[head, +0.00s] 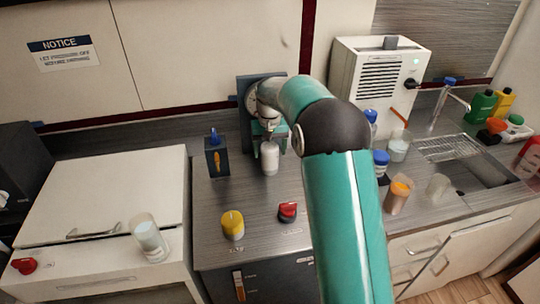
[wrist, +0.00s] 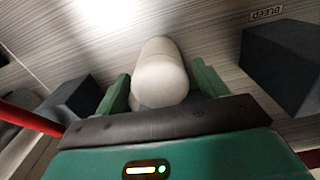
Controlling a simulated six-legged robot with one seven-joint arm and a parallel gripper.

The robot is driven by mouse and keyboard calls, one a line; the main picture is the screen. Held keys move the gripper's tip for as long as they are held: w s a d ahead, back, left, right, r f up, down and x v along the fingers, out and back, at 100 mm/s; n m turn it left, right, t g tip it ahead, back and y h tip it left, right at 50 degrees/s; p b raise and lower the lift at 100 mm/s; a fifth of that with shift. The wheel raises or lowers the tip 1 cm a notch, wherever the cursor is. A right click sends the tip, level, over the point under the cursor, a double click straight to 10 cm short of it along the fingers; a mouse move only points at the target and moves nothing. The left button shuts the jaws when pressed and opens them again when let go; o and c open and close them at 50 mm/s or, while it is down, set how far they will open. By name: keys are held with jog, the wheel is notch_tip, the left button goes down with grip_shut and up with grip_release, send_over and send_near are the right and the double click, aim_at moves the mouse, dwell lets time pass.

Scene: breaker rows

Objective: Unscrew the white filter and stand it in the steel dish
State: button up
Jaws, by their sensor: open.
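The white filter (head: 270,158) is a small pale cylinder at the dark panel with a round gauge, in the middle of the head view. Its upper part and its mount are hidden by my arm and gripper. In the wrist view the filter (wrist: 160,70) lies between the two green fingers. My gripper (wrist: 163,86) is open, with one finger on each side of the filter; I cannot tell whether either touches it. In the head view my gripper (head: 266,136) is partly hidden by my arm. I cannot make out the steel dish in either view.
A yellow knob (head: 232,224) and red knob (head: 288,211) stand on the counter in front. A clear beaker (head: 149,238) stands at the left. Bottles, cups and a sink (head: 488,172) are right.

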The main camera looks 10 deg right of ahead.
jog(key=m, duration=0.5)
jog(key=shift+m, duration=0.3)
jog(key=m, duration=0.6)
jog(key=shift+m, duration=0.4)
jog(key=shift+c, duration=0.4)
jog(key=c, duration=0.8)
jog(key=shift+o, duration=0.2)
jog(key=n, duration=1.7)
